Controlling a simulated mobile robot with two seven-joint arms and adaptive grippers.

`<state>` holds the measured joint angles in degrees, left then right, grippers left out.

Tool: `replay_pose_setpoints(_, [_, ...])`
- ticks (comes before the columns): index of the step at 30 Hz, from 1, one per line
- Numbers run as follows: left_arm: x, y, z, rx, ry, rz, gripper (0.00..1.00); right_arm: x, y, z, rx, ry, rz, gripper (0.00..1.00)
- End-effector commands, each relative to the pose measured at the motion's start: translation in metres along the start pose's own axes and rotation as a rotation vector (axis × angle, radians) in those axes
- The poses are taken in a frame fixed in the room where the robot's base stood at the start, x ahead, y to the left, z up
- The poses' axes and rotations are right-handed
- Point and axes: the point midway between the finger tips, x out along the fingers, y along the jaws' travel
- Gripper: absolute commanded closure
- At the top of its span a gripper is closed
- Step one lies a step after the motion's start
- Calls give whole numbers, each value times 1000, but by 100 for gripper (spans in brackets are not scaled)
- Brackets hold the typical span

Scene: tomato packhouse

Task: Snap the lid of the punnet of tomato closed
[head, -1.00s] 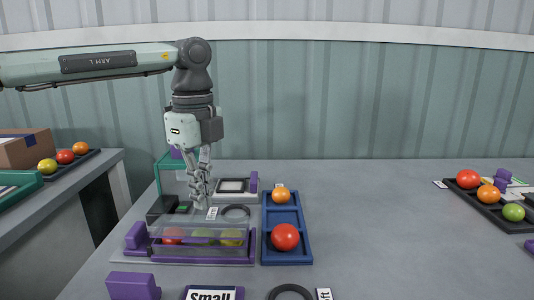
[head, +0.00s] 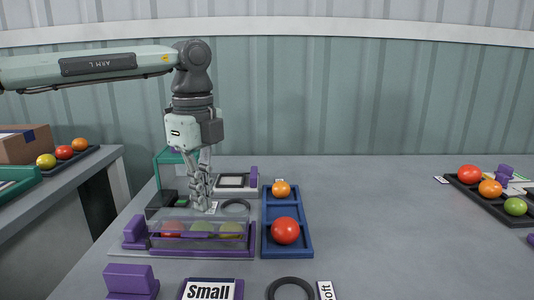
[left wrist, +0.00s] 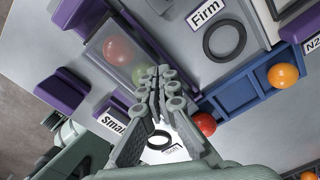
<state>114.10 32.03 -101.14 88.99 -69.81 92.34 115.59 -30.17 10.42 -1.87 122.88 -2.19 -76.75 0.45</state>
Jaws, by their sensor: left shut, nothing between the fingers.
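The punnet (head: 232,231) is a clear box in a purple-edged holder (head: 190,254) at the front left of the table. It holds a red, a green and a yellowish tomato; it also shows in the left wrist view (left wrist: 104,58). A clear panel, seemingly its lid, shows over the tomatoes; I cannot tell whether it is latched. My left gripper (head: 202,207) points down, shut and empty, behind or above the punnet's middle. In the left wrist view its fingertips (left wrist: 165,84) overlap the punnet's edge, and contact is unclear. My right gripper is not in view.
A blue tray (head: 267,246) with a red and an orange tomato stands right of the punnet. A purple block (head: 130,281), a "Small" label (head: 209,291) and a dark ring (head: 291,290) lie in front. A scale (head: 233,182) stands behind. The table's middle right is clear.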

Motion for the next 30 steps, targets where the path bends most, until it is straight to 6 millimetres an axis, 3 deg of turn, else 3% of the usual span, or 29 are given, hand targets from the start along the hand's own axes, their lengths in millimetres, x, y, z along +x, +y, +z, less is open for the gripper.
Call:
replay_pose_setpoints(11, [-2, 0, 0, 0, 0, 2, 100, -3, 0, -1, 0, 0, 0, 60])
replay_pose_setpoints(30, [-54, 0, 0, 0, 0, 1, 100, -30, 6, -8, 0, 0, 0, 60])
